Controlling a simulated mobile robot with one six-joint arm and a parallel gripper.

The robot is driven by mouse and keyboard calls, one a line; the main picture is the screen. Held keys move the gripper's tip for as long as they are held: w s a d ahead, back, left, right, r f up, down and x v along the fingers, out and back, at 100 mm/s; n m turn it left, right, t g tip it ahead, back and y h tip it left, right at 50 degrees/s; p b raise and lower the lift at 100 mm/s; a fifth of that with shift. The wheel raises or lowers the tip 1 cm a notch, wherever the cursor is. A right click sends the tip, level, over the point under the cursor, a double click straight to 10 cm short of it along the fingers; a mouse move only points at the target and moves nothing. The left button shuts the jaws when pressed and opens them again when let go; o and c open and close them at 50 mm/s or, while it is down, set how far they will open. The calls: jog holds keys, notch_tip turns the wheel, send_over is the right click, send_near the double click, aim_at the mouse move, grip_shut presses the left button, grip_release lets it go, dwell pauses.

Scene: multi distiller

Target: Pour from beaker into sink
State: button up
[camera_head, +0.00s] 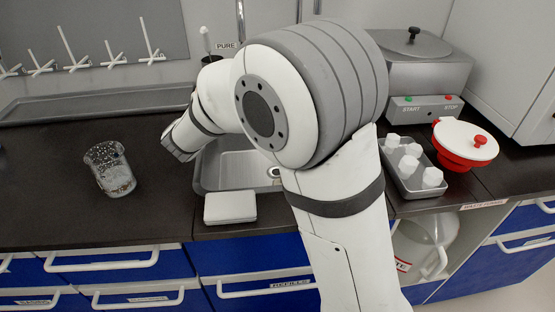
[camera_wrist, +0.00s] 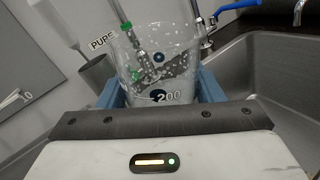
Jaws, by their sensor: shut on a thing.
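A clear glass beaker (camera_wrist: 160,62) with a "200" mark stands in the wrist view between the blue fingers of my gripper (camera_wrist: 163,90), which is shut on it. The metal sink (camera_wrist: 285,75) lies to its right there. In the head view the sink (camera_head: 232,172) is partly covered by my arm, and the end of my arm is at its left edge. I cannot make out the held beaker in that view. Another clear glass beaker (camera_head: 110,170) stands on the dark counter to the left. The liquid level in the held beaker is hard to tell.
A white box (camera_head: 230,206) lies at the sink's front edge. A grey tray of white-capped bottles (camera_head: 413,170) and a red-and-white container (camera_head: 465,144) are to the right. A grey machine (camera_head: 415,75) stands behind. A blue-handled tap (camera_wrist: 238,8) is near the sink.

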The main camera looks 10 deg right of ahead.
jog(key=shift+w+d+r+m, duration=0.1)
jog(key=shift+d+r+m, duration=0.05)
jog(key=shift+r+m, duration=0.2)
jog(key=shift+m, duration=0.65)
jog(key=f+b, duration=0.1)
jog(key=b, duration=0.1)
jog(key=f+b, duration=0.1)
jog(key=f, duration=0.1)
jog(key=f+b, duration=0.1)
jog(key=b, duration=0.1)
jog(key=shift+s+d+f+b, duration=0.2)
jog(key=shift+d+b, duration=0.1)
jog(key=shift+d, duration=0.05)
jog(key=shift+s+d+m+b, duration=0.3)
jog(key=shift+d+m+b, duration=0.2)
jog(key=shift+m+b, duration=0.4)
jog(key=shift+s+d+m+b, duration=0.15)
jog(key=shift+d+m+b, duration=0.1)
jog(key=shift+m+b, duration=1.2)
jog(key=shift+r+m+b, duration=0.2)
jog(key=shift+m+b, duration=0.15)
jog(key=shift+d+f+m+b, duration=0.1)
jog(key=shift+f+m+b, duration=0.2)
jog(key=shift+m+b, duration=0.6)
jog(key=shift+r+m+b, duration=0.3)
jog(key=shift+m, duration=0.2)
jog(key=shift+d+r+m, duration=0.1)
jog(key=shift+r+m, duration=0.05)
jog(key=shift+m, duration=0.15)
